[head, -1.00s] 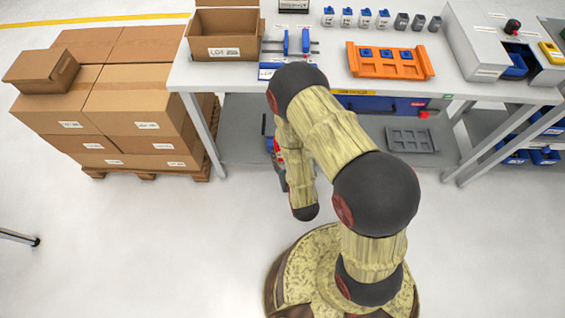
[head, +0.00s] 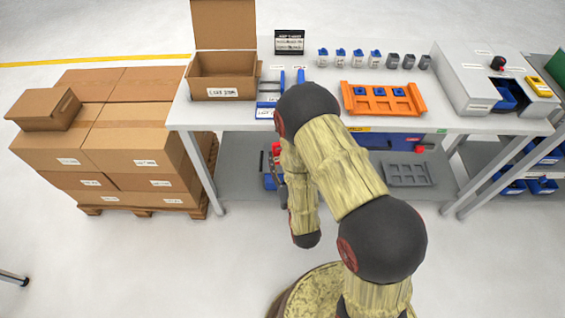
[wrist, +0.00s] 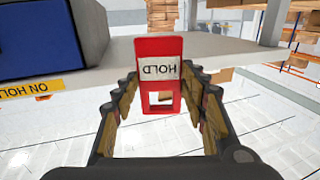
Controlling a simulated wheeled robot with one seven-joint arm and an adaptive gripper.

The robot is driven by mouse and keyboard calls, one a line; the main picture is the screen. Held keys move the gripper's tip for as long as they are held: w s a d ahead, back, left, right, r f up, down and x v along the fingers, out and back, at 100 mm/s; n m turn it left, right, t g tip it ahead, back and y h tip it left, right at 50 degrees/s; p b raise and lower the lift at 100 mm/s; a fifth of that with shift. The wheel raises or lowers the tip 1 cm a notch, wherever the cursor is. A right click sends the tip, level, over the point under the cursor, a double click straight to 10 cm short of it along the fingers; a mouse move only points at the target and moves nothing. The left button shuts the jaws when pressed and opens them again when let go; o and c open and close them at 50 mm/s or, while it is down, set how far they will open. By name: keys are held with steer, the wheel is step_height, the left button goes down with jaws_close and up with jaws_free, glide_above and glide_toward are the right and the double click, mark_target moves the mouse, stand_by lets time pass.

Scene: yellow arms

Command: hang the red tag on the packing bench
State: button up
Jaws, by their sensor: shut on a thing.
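The red tag (wrist: 160,88) has a white label reading HOLD, upside down in the wrist view, and a square opening near its lower end. My gripper (wrist: 160,108) is shut on the tag, which stands between its fingertips. The packing bench (head: 455,118) has a light grey top; its underside edge (wrist: 215,44) shows behind the tag in the wrist view. In the head view my arm largely hides my gripper.
Cartons (head: 120,130) stand on a pallet left of the bench. An open box (head: 225,88), an orange tray (head: 383,101) and a grey machine (head: 470,80) stand on top. A grey tray (head: 407,173) lies on the lower shelf. The floor in front is clear.

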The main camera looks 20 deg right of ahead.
steer(key=w+d+f+b, duration=0.1)
steer(key=w+d, duration=0.1)
steer(key=w, duration=0.5)
steer(key=shift+d+f, duration=0.15)
steer(key=shift+f, duration=0.2)
stand_by(0.5)
steer(key=shift+w, duration=0.1)
stand_by(0.6)
steer(key=o, duration=1.2)
steer(key=shift+o, duration=0.2)
steer(key=s, duration=1.2)
steer(key=shift+a, duration=0.3)
steer(key=shift+f, duration=0.1)
